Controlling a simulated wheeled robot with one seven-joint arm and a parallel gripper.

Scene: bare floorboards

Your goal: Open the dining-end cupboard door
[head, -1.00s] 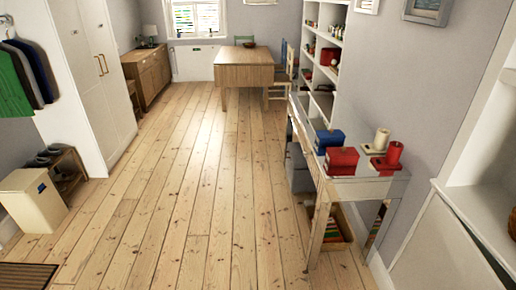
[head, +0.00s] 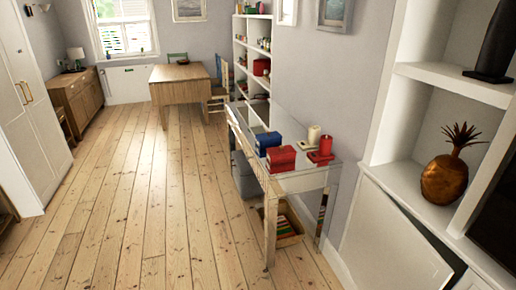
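A low white cupboard with a plain door (head: 385,240) is at the right in the head view, under an open shelf unit. The door stands ajar, with a dark gap along its right edge. A second white panel (head: 472,283) is partly in view at the bottom edge. I cannot tell for sure whether this is the dining-end cupboard. The dining table (head: 182,84) is at the far end of the room. My gripper is not in view.
A narrow side table (head: 300,182) with red and blue boxes stands along the right wall, just before the cupboard. A copper pineapple (head: 446,178) sits above the cupboard. A tall white wardrobe (head: 25,115) stands left. The floorboards (head: 145,215) between are clear.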

